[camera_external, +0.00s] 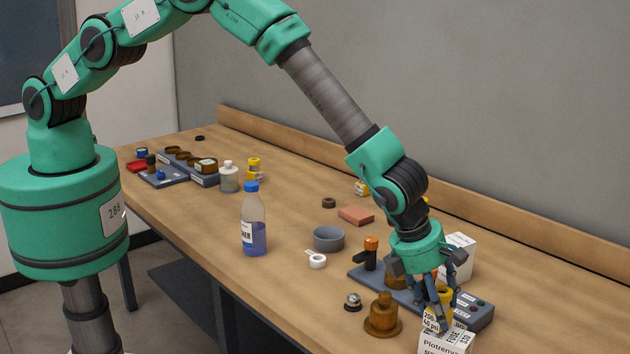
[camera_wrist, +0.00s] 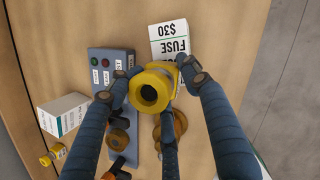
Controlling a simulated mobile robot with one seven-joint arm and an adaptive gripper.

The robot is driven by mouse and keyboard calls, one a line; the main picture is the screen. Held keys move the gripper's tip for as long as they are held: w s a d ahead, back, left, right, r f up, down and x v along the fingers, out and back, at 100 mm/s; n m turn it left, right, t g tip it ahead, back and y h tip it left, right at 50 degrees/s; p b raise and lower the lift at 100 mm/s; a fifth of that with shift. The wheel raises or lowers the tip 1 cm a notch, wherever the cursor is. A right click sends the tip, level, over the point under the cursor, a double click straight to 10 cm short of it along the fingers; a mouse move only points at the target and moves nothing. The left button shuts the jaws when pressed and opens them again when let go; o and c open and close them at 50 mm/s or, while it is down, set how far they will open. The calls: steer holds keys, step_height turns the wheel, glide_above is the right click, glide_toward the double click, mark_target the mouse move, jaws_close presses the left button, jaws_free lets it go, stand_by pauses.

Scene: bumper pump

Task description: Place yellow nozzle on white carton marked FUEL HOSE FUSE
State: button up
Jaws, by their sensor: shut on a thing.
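The yellow nozzle (camera_wrist: 152,88) is a ring-shaped piece with a dark hole, held between my gripper's (camera_wrist: 155,82) fingers. In the external view, the nozzle (camera_external: 443,296) shows partly between the fingers of my gripper (camera_external: 438,304), which points down. The white carton (camera_wrist: 168,40) with FUSE and $30 on its face lies just beyond the nozzle in the wrist view, partly covered by it and a finger. The carton (camera_external: 446,343) stands at the bottom edge of the external view, under the fingertips. I cannot tell whether the nozzle touches it.
A grey panel (camera_external: 478,317) with buttons lies beside the carton. A brown stepped piece (camera_external: 383,318) and a small metal knob (camera_external: 352,301) stand to the left. Another white carton (camera_external: 461,252) stands behind my gripper. A blue-capped bottle (camera_external: 254,222) and grey bowl (camera_external: 328,239) are farther left.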

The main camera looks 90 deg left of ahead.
steer(key=shift+f, duration=0.1)
stand_by(0.3)
steer(key=o, duration=1.4)
steer(key=b+v, duration=0.1)
steer(key=v, duration=1.1)
